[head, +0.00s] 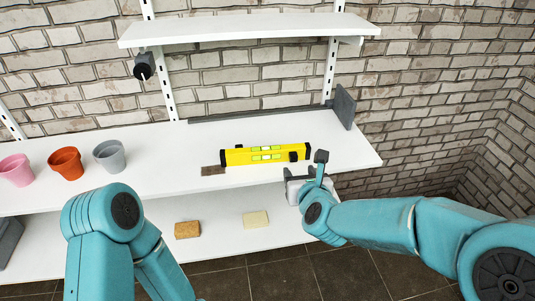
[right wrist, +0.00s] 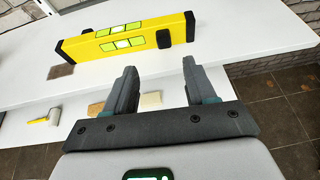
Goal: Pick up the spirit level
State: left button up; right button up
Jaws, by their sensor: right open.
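The yellow spirit level (head: 240,156) with black ends and green vials lies along the white middle shelf in the head view. It also shows in the right wrist view (right wrist: 95,48), beyond the fingertips. My right gripper (head: 318,165) is at the shelf's front edge, just right of and in front of the level's right end. In the right wrist view the two dark fingers of this gripper (right wrist: 158,75) are apart with nothing between them. The level is not touched by them. My left arm is at the lower left of the head view; its gripper is not visible.
A brown flat block (head: 213,170) lies by the level's left end. Grey (head: 109,156), orange (head: 66,163) and pink (head: 17,170) pots stand left. A dark bracket (head: 345,106) stands at the right rear. An upper shelf (head: 240,27) overhangs. The lower shelf holds a brown sponge (head: 187,230) and a cream block (head: 255,219).

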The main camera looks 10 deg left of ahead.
aim_at(294, 158)
jog(key=x, duration=0.2)
jog(key=p+x, duration=0.1)
jog(key=x, duration=0.4)
jog(key=shift+w+d+r+p, duration=0.1)
jog(key=shift+w+d+p, duration=0.15)
jog(key=shift+w, duration=0.35)
jog(key=shift+w+a, duration=0.15)
jog(key=shift+w, duration=0.3)
grip_shut()
